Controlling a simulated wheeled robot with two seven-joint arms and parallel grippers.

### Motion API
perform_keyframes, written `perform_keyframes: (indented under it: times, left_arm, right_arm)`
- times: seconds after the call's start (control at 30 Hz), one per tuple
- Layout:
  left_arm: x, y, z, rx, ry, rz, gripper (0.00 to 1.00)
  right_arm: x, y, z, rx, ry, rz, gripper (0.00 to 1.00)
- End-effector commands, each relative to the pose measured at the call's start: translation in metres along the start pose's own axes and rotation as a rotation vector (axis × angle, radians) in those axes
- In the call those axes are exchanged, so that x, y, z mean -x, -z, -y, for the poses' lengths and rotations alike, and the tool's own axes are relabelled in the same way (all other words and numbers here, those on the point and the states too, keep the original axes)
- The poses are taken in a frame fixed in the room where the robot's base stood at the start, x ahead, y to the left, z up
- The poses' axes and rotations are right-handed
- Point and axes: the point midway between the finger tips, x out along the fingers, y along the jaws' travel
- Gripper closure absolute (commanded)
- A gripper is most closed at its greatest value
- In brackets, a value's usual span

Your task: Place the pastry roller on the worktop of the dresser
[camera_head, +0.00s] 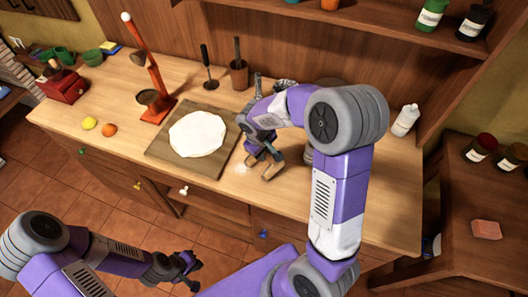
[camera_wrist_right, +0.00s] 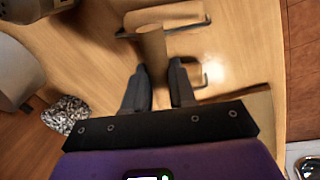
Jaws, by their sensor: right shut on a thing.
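The pastry roller (camera_head: 270,165) is a small light-wood tool over the front middle of the dresser's worktop (camera_head: 345,205). In the right wrist view its handle (camera_wrist_right: 152,50) runs between my fingers, and a crosswise wooden part (camera_wrist_right: 165,17) lies beyond. My right gripper (camera_head: 258,152) is shut on the handle; it also shows in the right wrist view (camera_wrist_right: 160,80). The roller is low over the wood, with dark shadow-like lines beside it; I cannot tell whether it touches. My left gripper (camera_head: 188,265) is low in front of the dresser, away from the roller; its opening is unclear.
A board (camera_head: 162,156) with white dough (camera_head: 198,134) lies left of my right gripper. An orange stand (camera_head: 155,75), a lemon (camera_head: 88,123) and an orange (camera_head: 109,129) stand further left. A white bottle (camera_head: 405,120) stands at the right end. The worktop's front right is clear.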

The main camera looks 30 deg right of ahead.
Motion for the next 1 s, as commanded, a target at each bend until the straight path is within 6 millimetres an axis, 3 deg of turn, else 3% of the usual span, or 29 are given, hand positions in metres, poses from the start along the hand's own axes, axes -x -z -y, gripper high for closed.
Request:
perform_keyframes:
  times: [0.2, 0.23, 0.4, 0.77, 0.87, 1.0]
  left_arm:
    - [-0.005, 0.0, 0.002, 0.0, 0.0, 0.0, 1.0]
    - [-0.005, 0.0, 0.002, 0.0, 0.0, 0.0, 1.0]
    - [-0.005, 0.0, 0.002, 0.0, 0.0, 0.0, 1.0]
    - [0.0, 0.0, 0.0, 0.0, 0.0, 0.0, 1.0]
    - [0.008, 0.0, -0.003, 0.0, 0.0, 0.0, 1.0]
    - [0.013, -0.001, -0.005, 0.0, 0.0, 0.0, 1.0]
  right_arm:
    - [-0.011, -0.005, 0.005, 0.001, 0.008, 0.018, 1.0]
    - [-0.012, -0.006, 0.005, 0.001, 0.009, 0.02, 0.74]
    - [-0.012, -0.006, 0.005, -0.002, 0.01, 0.021, 0.5]
    - [-0.007, -0.006, 0.004, -0.002, 0.011, 0.021, 0.5]
    - [0.003, -0.005, 0.003, -0.001, 0.011, 0.02, 0.5]
    - [0.035, -0.003, 0.002, -0.001, 0.008, 0.01, 0.5]
